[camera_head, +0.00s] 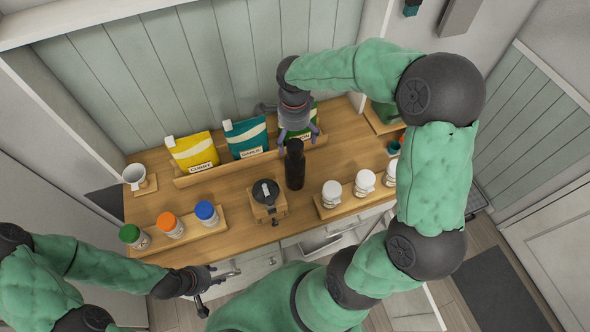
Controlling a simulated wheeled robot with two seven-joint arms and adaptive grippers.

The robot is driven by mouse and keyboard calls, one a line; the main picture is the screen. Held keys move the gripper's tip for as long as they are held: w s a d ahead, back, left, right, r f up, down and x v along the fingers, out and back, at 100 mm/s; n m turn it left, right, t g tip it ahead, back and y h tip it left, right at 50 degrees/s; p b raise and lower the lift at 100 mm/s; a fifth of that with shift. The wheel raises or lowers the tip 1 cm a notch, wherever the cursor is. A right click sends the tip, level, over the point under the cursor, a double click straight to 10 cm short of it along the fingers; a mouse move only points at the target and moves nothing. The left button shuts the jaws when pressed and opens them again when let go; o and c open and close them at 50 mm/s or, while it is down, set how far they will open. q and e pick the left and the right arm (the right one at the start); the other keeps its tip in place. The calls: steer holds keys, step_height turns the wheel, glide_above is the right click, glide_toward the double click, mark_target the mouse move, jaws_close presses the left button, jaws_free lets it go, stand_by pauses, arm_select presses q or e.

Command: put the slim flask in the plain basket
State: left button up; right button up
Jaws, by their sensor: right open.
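The slim flask, a tall black bottle (295,168), stands upright on the wooden counter near its middle. My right gripper (298,137) is open, pointing down at the flask's top from the back side. Its fingers show on either side of the flask's cap in the picture; I cannot tell whether they touch it. My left gripper (220,290) is open and empty, low in front of the counter's front edge, well away from the flask. I cannot make out a plain basket in this view.
A small grinder (265,197) stands just left of the flask. White-lidded jars (364,182) stand on a rack to the right, colour-lidded jars (171,226) to the left. Bags (245,138) line the back shelf; a mug (134,175) stands at far left.

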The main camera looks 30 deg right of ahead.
mark_target(294, 156)
step_height(294, 156, down, 11)
steer(key=shift+r+p, duration=0.15)
steer(key=shift+p, duration=0.15)
steer(key=c, duration=1.8)
steer(key=shift+r, duration=0.1)
